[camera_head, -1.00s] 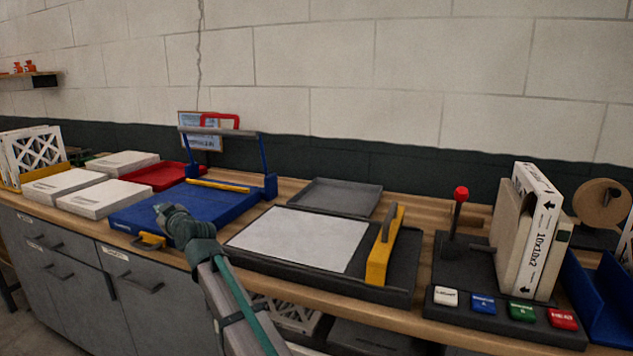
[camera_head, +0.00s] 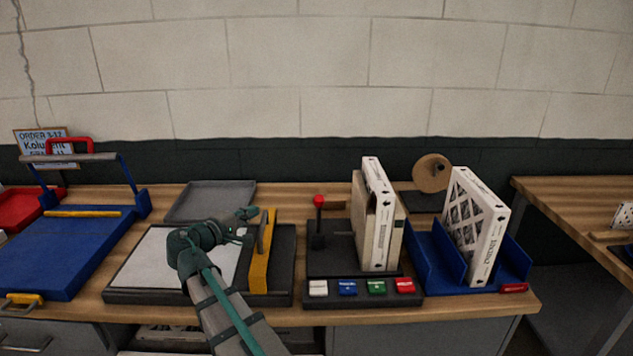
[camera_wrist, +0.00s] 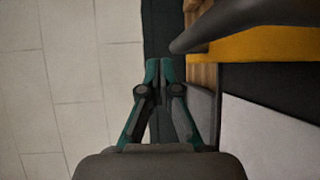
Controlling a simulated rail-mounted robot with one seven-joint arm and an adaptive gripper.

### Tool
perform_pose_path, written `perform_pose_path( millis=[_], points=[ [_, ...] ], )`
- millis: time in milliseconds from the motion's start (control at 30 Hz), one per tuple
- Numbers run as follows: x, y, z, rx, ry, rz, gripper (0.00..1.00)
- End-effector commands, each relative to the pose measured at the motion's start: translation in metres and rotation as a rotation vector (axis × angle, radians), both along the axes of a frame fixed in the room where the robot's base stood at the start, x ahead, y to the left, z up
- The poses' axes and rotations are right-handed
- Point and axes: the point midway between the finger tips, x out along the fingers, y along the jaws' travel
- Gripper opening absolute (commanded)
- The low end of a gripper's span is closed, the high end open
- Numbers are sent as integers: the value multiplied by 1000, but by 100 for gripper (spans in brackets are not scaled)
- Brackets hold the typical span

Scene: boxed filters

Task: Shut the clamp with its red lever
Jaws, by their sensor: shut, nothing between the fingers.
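The clamp (camera_head: 350,262) is a dark fixture right of centre in the head view. Its red-knobbed lever (camera_head: 319,202) stands upright at its left side. A white and tan filter box (camera_head: 378,225) stands on edge in the clamp, just right of the lever. My gripper (camera_head: 250,213) is shut and empty, left of the lever and apart from it, near the yellow bar. In the wrist view, my gripper's closed fingertips (camera_wrist: 159,66) point upward with nothing between them. The clamp does not show in the wrist view.
A yellow bar with a dark handle (camera_head: 263,250) stands between my gripper and the clamp, on a dark board with a white sheet (camera_head: 150,258). Coloured buttons (camera_head: 376,287) line the clamp's front. A blue cradle (camera_head: 435,255) holding a filter is at right. A grey tray (camera_head: 211,203) lies behind.

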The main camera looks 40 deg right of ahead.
Motion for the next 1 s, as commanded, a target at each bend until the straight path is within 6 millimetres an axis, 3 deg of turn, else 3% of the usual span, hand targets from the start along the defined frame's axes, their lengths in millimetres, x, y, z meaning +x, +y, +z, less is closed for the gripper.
perform_pose_path(
  millis=[33,100,233,467,900,1000],
  points=[
    [-26,-6,17,-35,-31,-63,0],
    [-48,-12,30,-81,-77,-135,0],
    [-70,-17,43,-130,-127,-204,0],
    [-70,-37,47,-140,-136,-218,0],
    [-61,-118,52,-138,-133,-216,0],
    [-80,-112,50,-137,-134,-212,0]
  ],
)
